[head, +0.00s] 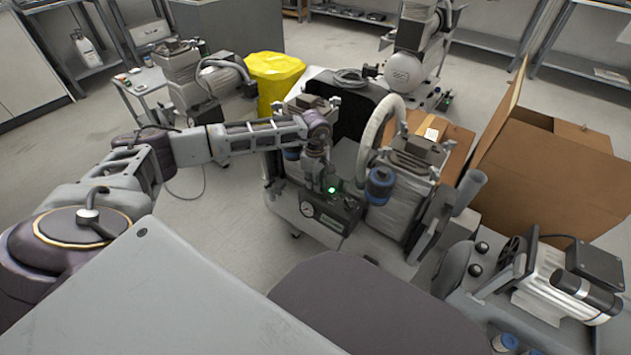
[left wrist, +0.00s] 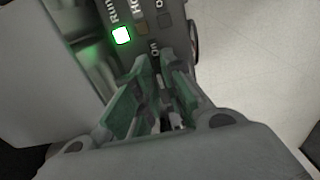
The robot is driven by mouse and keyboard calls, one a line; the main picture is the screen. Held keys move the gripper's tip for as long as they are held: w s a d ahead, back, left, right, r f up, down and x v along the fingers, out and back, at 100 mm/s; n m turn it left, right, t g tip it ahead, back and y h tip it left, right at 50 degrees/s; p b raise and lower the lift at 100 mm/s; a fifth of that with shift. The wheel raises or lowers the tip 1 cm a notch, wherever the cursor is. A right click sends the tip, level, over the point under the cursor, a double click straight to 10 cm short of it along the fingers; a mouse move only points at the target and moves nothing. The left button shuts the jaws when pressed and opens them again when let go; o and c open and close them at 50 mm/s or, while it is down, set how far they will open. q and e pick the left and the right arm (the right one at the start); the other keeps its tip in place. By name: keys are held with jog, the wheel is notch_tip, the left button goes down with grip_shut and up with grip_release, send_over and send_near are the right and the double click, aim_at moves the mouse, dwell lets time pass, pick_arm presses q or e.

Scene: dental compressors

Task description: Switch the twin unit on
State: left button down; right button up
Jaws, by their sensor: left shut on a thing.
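The twin unit (head: 345,215) is a grey wheeled compressor with two motor heads, a front panel and a round pressure gauge (head: 308,209). A green lamp (head: 332,190) glows on the panel; in the left wrist view the lit lamp (left wrist: 121,35) sits beside the word "Run". Two lamps next to it are dark. My left gripper (head: 320,186) reaches down to the panel, just left of the lamp. In the left wrist view its green-padded fingers (left wrist: 158,98) are closed in at the panel by an "on" mark. They hide the switch between them. My right gripper is out of view.
An open cardboard box (head: 545,175) stands to the right of the unit. A further compressor (head: 412,65) is at the back. A small motor unit (head: 550,285) is at front right.

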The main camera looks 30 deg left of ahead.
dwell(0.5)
pick_arm(q)
jog(key=c, duration=1.5)
grip_release()
notch_tip(320, 180, up, 12)
